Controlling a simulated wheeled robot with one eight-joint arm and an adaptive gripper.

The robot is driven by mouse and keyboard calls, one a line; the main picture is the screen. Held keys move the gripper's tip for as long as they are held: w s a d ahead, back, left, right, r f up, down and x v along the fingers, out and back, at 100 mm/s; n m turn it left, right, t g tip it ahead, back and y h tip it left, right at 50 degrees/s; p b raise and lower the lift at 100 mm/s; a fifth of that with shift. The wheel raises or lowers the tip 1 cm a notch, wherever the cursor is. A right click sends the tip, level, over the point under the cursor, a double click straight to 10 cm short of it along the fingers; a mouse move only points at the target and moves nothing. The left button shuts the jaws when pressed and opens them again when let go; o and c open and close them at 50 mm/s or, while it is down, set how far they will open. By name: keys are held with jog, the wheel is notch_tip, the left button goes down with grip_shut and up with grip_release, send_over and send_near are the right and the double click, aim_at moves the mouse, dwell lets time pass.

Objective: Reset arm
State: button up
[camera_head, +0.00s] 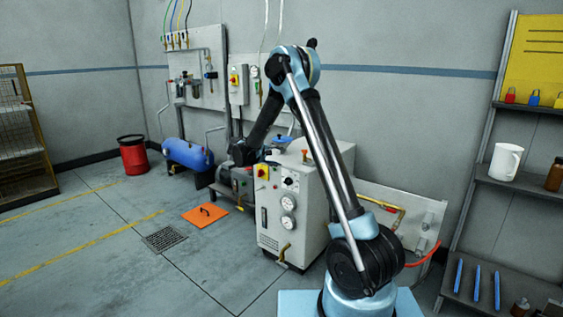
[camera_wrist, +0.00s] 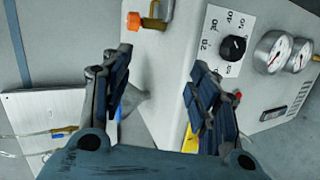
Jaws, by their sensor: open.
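My gripper (camera_wrist: 158,68) is open in the wrist view, with its two dark fingers apart and nothing between them. The pale cabinet (camera_wrist: 165,90) fills the space beyond the fingers. In the head view my arm bends over the cabinet (camera_head: 265,222), and its dark wrist end is at the cabinet's upper left; the fingers cannot be made out there. The cabinet's black knob (camera_wrist: 233,48) with a number scale lies right of the fingers, along with two round gauges (camera_wrist: 272,52).
An orange-tipped brass fitting (camera_wrist: 150,20) is above the fingers. A blue tank (camera_head: 187,154), a red bin (camera_head: 133,155) and an orange floor plate (camera_head: 206,213) are left of the cabinet. The left floor is mostly clear.

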jog(key=s+d+r+m+g+y, duration=0.2)
jog(key=s+d+r+g, duration=0.15)
jog(key=s+d, duration=0.85)
jog(key=s+d+r+m+g+y, duration=0.2)
jog(key=s+d+r, duration=0.3)
jog(key=s+d, duration=0.65)
jog(key=s+a+f+m+y, duration=0.1)
jog(key=s+f, duration=0.5)
jog(key=s, duration=1)
jog(key=s+a+f+m+g+y, duration=0.1)
jog(key=s+f+y, duration=0.4)
jog(key=s, duration=1.1)
jog(key=shift+s+f+m, duration=0.3)
jog(key=shift+f+m, duration=0.15)
jog(key=shift+m, duration=0.45)
jog(key=shift+a+g, duration=0.1)
jog(key=shift+g, duration=0.15)
